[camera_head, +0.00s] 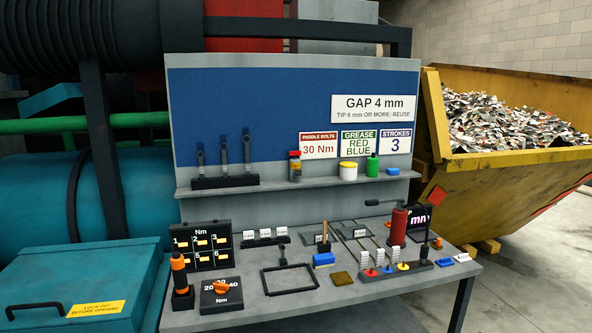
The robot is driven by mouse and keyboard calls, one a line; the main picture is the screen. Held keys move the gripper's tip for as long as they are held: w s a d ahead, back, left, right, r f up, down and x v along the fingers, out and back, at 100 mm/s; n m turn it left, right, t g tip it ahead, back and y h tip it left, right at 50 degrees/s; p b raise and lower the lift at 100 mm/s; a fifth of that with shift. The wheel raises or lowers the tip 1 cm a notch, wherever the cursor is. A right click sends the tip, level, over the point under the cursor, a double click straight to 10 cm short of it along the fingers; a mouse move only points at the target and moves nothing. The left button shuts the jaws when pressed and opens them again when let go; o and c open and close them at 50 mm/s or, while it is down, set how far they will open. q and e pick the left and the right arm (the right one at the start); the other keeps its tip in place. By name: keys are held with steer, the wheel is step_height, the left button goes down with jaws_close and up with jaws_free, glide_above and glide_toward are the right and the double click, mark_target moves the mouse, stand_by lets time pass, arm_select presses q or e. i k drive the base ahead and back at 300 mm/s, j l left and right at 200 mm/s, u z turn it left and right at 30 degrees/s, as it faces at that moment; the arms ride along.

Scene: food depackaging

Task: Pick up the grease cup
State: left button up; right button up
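No label marks a grease cup, and I cannot tell for certain which thing it is. A small white tub with yellow on it (348,171) stands on the shelf of the workbench, below the grease sign (359,144). A green container (372,166) stands just right of it. A red cylinder with a black lever (398,227) stands at the right of the bench top. Small red, blue and yellow pieces (403,266) sit on a dark rack in front of it. Neither of my grippers is in view.
The shelf (275,185) bounds the back. A yellow skip (500,195) stands at the right.

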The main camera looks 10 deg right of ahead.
mark_target(295, 165)
steer(key=l+u, duration=0.1)
steer(key=u, duration=0.4)
steer(key=i+l+u, duration=0.25)
steer(key=l, duration=0.3)
steer(key=l+u, duration=0.3)
steer(key=l, duration=0.2)
steer(key=l+u, duration=0.15)
steer(key=l, duration=0.95)
